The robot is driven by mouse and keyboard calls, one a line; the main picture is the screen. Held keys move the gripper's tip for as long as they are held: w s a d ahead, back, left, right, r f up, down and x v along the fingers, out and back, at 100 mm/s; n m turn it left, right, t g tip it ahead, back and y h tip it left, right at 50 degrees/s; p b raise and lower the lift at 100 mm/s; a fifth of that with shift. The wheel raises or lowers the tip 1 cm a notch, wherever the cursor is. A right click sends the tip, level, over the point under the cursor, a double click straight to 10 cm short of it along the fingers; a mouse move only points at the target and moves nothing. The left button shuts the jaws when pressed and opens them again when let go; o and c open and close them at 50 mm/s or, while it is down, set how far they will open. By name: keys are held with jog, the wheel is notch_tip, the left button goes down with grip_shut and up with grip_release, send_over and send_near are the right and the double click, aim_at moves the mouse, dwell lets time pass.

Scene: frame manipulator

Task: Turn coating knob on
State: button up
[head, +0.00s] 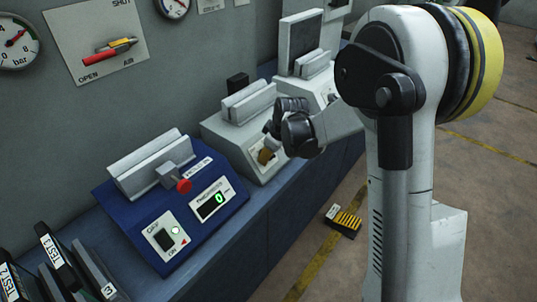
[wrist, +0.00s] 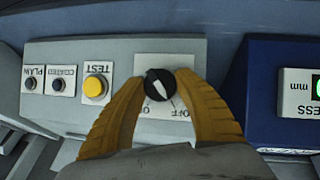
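The coating knob (wrist: 160,84) is a round black knob with a white pointer, on a light label plate of a grey machine (wrist: 55,50). In the wrist view the lettering is upside down, with OFF below right of the knob. The pointer slants from upper left to lower right, its lower end towards OFF. The yellow ribbed fingers of my gripper (wrist: 161,80) straddle the knob, one tip at each side. I cannot tell whether they press on it. In the head view my gripper (head: 266,155) is at the grey machine's front panel and hides the knob.
Left of the knob in the wrist view are a yellow TEST button (wrist: 95,86) and two small dark buttons. A blue thickness gauge (head: 190,215) with a red knob stands beside the grey machine. Test plates (head: 62,262) stand at lower left.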

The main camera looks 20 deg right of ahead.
dwell(0.4)
jog(key=m+g+y, duration=0.1)
jog(key=m, duration=0.1)
jog(key=shift+m, duration=0.3)
jog(key=m+g+y, duration=0.1)
jog(key=m+y, duration=0.1)
jog(key=shift+f+m, duration=0.1)
jog(key=shift+m, duration=0.3)
jog(key=m+y+b, duration=0.1)
jog(key=m+y, duration=0.1)
jog(key=m, duration=0.1)
jog(key=shift+d+g, duration=0.1)
jog(key=shift+g, duration=0.2)
jog(key=shift+m+y+b, duration=0.35)
jog(key=shift+m+y, duration=0.35)
jog(key=shift+m, duration=0.4)
jog(key=o, duration=1.2)
